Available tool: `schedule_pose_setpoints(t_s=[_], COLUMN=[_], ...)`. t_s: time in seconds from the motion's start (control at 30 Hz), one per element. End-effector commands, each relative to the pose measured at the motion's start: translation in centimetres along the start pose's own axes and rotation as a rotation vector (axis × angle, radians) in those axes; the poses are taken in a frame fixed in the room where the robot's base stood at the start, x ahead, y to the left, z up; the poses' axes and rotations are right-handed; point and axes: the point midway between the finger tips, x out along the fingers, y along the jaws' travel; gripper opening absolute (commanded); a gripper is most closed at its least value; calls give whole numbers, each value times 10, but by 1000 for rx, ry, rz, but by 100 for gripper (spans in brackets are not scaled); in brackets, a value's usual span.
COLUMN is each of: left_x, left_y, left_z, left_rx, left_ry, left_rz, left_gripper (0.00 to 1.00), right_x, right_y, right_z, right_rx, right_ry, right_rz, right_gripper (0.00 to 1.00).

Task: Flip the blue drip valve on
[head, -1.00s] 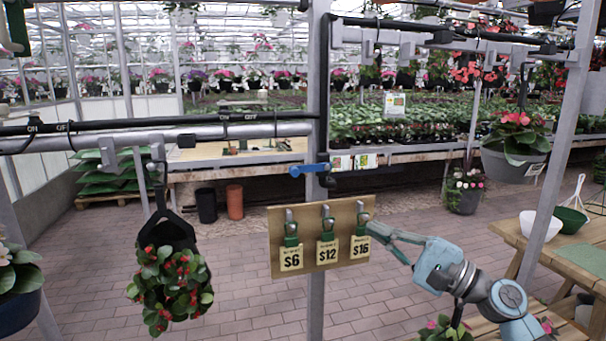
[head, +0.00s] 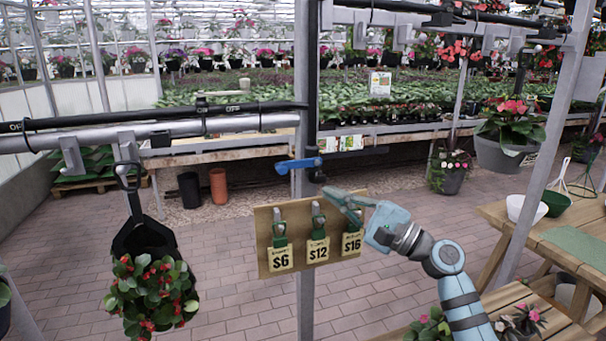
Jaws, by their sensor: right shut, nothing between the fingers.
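The blue drip valve (head: 299,165) is a horizontal lever on the grey upright post, below the black drip pipe, at the middle of the head view. Its handle points left and sits just above the price board. My right gripper (head: 328,191) is shut and empty. Its tips are a little below and to the right of the valve, in front of the board's upper right corner, apart from the valve. My left gripper is not in view.
The wooden price board (head: 262,240) with several tags hangs on the post (head: 305,300) under the valve. A hanging basket (head: 150,290) with red flowers is at left. A wooden table (head: 520,225) with bowls stands at right.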

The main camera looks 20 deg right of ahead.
Motion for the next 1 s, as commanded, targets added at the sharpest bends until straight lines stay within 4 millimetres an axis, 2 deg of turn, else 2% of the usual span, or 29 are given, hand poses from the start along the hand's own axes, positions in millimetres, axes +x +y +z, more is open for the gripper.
schedule_pose_setpoints(t_s=[0.1,0.2,0.37,0.53,1.0], left_x=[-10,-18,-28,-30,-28], left_y=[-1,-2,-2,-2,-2], left_z=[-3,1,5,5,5], left_rx=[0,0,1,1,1], left_ry=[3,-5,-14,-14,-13], left_rz=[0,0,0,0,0], left_gripper=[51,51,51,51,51], right_x=[28,46,60,65,62], right_y=[-3,-3,-2,0,-1], right_z=[2,8,24,29,28], right_rx=[1,1,0,-1,10], right_ry=[-3,-4,-2,0,6], right_rz=[-2,1,2,2,-13], right_gripper=[0,0,0,0,0])
